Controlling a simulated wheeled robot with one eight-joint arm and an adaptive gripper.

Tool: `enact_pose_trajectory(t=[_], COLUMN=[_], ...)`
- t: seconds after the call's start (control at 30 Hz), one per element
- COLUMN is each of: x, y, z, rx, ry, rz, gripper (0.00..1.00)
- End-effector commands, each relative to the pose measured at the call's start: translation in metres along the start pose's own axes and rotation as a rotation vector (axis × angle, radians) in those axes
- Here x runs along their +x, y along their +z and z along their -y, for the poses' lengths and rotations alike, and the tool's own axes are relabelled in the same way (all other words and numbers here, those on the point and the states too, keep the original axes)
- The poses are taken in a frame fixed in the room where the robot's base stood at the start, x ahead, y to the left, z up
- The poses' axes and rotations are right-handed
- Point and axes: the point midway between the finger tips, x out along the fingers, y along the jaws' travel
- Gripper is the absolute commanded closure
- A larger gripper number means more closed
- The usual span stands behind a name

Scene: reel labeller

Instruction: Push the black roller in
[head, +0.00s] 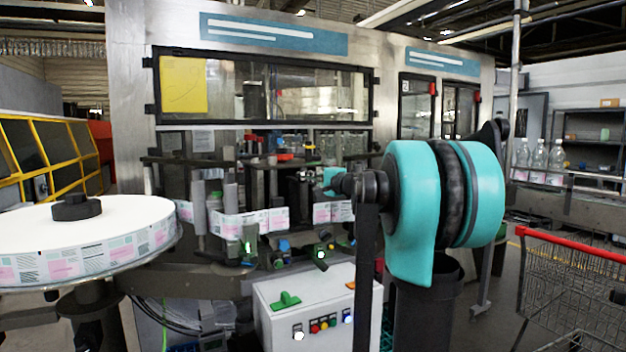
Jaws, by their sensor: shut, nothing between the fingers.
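My gripper (322,188) shows small and partly hidden at the far end of my teal and black arm, in front of the labeller. Its fingers look shut with nothing held. A dark upright cylinder (303,190), which looks like the black roller, stands just left of my gripper among the machine parts. I cannot tell whether they touch, or how far in the roller sits. The label strip (247,222) runs from the large label reel (95,240) at the left, past grey upright rollers (199,212), towards this spot.
A white control box (315,305) with a green handle and coloured buttons stands below the label path. Clear bottles (539,155) stand on the conveyor at the right. A shopping trolley with a red handle (575,245) is at the right edge. My arm hides part of the machine.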

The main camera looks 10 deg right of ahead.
Motion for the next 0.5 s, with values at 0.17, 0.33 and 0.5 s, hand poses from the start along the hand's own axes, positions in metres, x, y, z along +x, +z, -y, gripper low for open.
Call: enact_pose_trajectory(t=[0.17,0.33,0.5], x=[0.000,0.002,0.025], y=[0.000,-0.001,-0.006], z=[0.000,0.000,0.000], rx=[0.000,0.000,0.000], ry=[0.000,0.000,0.000], rz=[0.000,0.000,0.002], gripper=[1.00,1.00,1.00])
